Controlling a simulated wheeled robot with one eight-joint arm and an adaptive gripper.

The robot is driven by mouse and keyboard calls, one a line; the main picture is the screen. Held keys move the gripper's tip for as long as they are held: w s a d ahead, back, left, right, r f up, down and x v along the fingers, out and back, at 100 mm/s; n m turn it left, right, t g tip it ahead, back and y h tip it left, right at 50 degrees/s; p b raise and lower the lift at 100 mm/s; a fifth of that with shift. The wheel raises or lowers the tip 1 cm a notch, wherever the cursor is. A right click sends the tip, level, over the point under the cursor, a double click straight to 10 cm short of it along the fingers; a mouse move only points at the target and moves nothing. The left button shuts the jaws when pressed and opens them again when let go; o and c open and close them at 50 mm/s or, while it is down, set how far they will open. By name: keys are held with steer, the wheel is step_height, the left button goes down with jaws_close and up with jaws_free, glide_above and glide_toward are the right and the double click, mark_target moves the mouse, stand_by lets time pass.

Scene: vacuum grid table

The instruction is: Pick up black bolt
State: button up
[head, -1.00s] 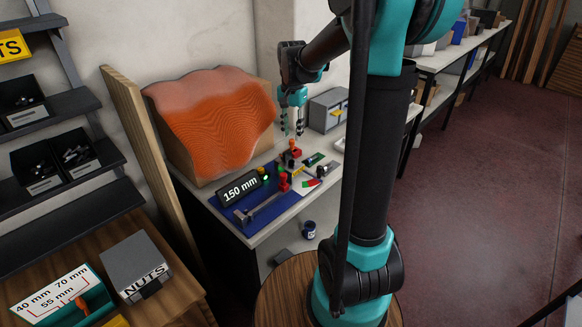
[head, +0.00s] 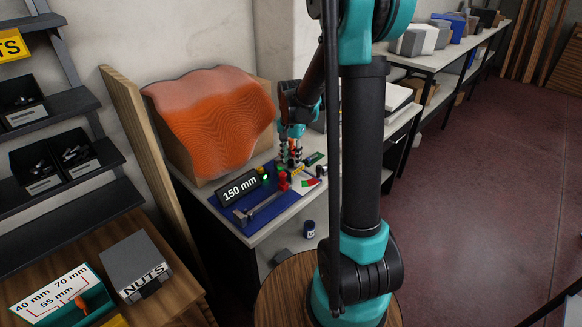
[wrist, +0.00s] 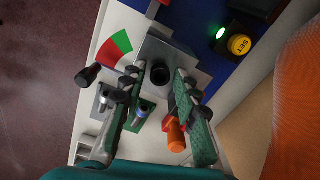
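A round black piece, likely the black bolt (wrist: 159,74), stands on a grey metal block (wrist: 150,50) in the wrist view. I look down on its dark top. My gripper (wrist: 156,78) is open, with one finger on each side of it and visible gaps between. How deep the fingertips reach beside it I cannot tell. In the head view my gripper (head: 290,158) is down low among the small parts at the right of the workbench, and the bolt cannot be made out there.
A red part with an orange handle (wrist: 176,134) stands close to the right finger. Silver and blue cylinders (wrist: 139,112) and another dark piece (wrist: 88,75) lie near the left finger. A 150 mm display (head: 240,188) and a caliper (head: 264,206) are on the blue mat (head: 238,214).

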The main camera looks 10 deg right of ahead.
jaws_close()
steer(key=shift+r, duration=0.15)
